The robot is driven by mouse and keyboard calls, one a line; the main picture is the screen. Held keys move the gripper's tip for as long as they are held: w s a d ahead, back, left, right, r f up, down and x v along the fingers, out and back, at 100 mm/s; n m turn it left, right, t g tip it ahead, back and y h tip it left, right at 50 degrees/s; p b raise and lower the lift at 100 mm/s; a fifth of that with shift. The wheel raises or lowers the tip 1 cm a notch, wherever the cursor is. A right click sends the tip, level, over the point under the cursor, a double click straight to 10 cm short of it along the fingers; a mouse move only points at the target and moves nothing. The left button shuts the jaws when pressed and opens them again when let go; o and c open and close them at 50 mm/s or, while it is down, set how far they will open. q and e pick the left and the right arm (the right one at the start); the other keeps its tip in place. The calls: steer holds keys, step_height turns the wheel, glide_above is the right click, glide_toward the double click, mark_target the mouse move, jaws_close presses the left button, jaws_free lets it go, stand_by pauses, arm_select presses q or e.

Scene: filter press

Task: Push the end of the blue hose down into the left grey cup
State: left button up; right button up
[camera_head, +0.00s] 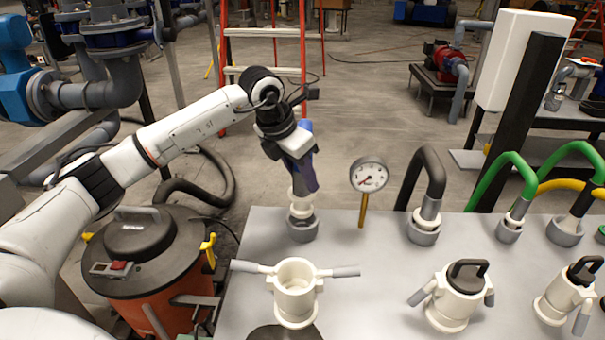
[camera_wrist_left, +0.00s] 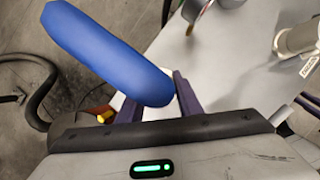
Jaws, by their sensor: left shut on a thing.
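The blue hose (camera_head: 306,127) shows in the head view just above and behind my left gripper (camera_head: 304,176). In the left wrist view its thick blue length (camera_wrist_left: 105,52) runs between the purple fingers of my left gripper (camera_wrist_left: 158,102), which is shut on it. Below the fingers, a cream fitting (camera_head: 301,207) at the hose's lower end stands upright at the mouth of the left grey cup (camera_head: 303,230). Its lower edge appears within the cup's rim; how deep it sits I cannot tell. My right gripper is not in view.
A pressure gauge (camera_head: 369,176) stands right of the cup on the grey table (camera_head: 375,270). A cream pot with two handles (camera_head: 295,292) is in front. A black hose (camera_head: 425,168) and a green hose (camera_head: 508,178) stand further right. An orange vacuum (camera_head: 150,265) stands left.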

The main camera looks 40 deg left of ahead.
mark_target(303, 198)
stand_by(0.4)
arm_select(q)
steer(key=shift+w, duration=0.1)
stand_by(0.4)
steer(key=shift+f+b, duration=2)
steer(key=shift+f, duration=1.15)
stand_by(0.5)
steer(key=o, duration=1.4)
steer(key=shift+c, duration=0.2)
